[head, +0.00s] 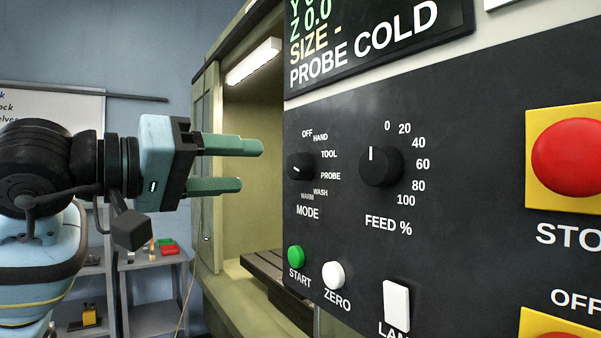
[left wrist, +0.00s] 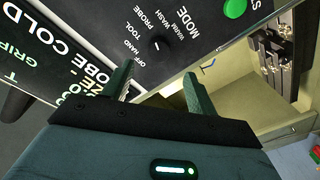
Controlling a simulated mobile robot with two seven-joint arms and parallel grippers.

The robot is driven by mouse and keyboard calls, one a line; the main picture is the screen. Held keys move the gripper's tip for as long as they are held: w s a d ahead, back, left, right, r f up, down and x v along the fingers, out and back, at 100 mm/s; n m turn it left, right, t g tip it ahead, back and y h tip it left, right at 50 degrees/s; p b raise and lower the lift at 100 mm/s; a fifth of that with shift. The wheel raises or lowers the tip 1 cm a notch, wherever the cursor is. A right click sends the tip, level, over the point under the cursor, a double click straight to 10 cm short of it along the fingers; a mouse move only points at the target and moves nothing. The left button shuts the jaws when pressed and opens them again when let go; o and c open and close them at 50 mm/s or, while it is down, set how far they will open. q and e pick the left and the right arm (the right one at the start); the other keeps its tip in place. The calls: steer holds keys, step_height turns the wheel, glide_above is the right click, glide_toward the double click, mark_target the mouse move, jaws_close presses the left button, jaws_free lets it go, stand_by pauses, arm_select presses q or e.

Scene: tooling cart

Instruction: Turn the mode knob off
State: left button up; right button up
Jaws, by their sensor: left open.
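The mode knob (head: 301,168) is a small black dial on the dark control panel (head: 460,120), ringed by OFF, HAND, TOOL, PROBE, WASH and WARM. Its short pale mark appears on its left side, not toward OFF at the top; the exact setting is hard to read. My left gripper (head: 252,166) is open and empty, its two green fingers pointing right toward the knob with a gap between. In the left wrist view the knob (left wrist: 160,45) lies ahead of the open fingers (left wrist: 158,72), not between them. My right gripper does not show.
The feed knob (head: 381,166) is right of the mode knob. A green start button (head: 295,257), white zero button (head: 334,275) and lamp switch (head: 396,305) sit below. A red stop button (head: 570,152) is at right. The open machine bay (head: 245,215) lies behind my fingers.

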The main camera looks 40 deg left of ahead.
mark_target(293, 166)
arm_select(q)
steer(key=p+x, duration=0.1)
steer(key=x, duration=0.6)
steer(key=shift+w+d, duration=0.1)
steer(key=shift+w, duration=0.25)
steer(key=c, duration=1)
